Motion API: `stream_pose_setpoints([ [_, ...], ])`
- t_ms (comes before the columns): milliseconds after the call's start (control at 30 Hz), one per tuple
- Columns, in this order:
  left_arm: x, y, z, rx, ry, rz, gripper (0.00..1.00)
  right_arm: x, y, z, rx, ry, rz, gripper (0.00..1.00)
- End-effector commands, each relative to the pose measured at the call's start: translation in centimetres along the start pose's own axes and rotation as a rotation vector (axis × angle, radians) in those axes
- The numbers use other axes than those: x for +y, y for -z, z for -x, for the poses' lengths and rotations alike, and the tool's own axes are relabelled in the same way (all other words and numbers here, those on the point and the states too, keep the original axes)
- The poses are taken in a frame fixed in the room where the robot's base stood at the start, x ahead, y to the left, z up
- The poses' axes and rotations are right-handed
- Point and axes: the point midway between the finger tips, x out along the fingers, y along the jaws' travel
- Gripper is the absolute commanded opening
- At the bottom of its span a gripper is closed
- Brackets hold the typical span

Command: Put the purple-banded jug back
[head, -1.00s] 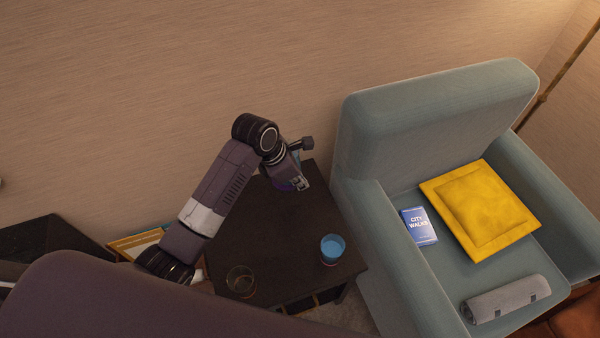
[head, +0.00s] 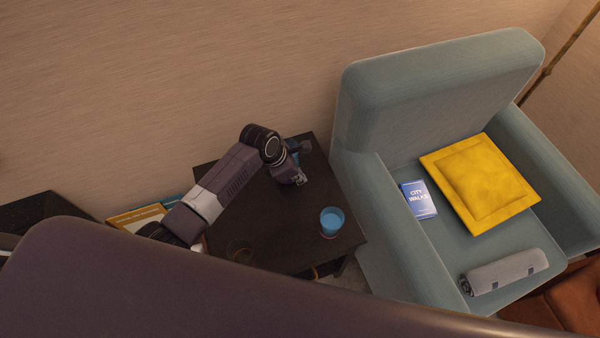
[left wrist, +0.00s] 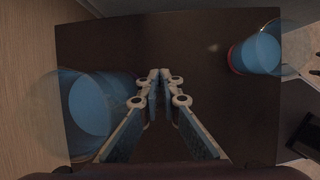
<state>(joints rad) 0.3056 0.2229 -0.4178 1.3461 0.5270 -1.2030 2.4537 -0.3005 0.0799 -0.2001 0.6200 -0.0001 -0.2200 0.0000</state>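A clear vessel with blue liquid, probably the jug (left wrist: 88,105), stands large at the left in the left wrist view. In the head view my left wrist hides most of it, and only a bit of blue shows; I cannot see its purple band. My left gripper (head: 299,181) is over the dark side table (head: 285,218), between this vessel and a blue-filled glass (head: 331,222). In the left wrist view the gripper's fingertips (left wrist: 159,75) are nearly together with nothing between them. The right gripper is out of view.
The blue-filled glass has a red base band in the left wrist view (left wrist: 258,54). A blue-grey armchair (head: 395,235) with a book (head: 419,199), yellow cushion (head: 480,188) and grey roll (head: 504,271) adjoins the right.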

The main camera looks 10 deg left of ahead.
Motion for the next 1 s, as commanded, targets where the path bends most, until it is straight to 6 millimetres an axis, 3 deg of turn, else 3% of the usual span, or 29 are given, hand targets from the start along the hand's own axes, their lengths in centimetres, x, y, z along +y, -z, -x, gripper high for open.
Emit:
stream_pose_setpoints([
  [267, 0.2, -0.3, 0.1, -0.005, -0.004, -0.002, 0.00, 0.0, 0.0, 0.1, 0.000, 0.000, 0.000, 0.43],
  [467, 0.0, 0.0, -0.1, 0.000, 0.000, 0.000, 0.22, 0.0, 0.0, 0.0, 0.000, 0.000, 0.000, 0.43],
  [767, 0.1, 0.0, 0.1, 0.000, -0.002, 0.000, 0.22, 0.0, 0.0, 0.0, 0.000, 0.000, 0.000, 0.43],
  [1000, 0.1, -0.1, 3.5, -0.002, -0.003, 0.000, 0.22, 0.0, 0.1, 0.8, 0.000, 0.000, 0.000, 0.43],
])
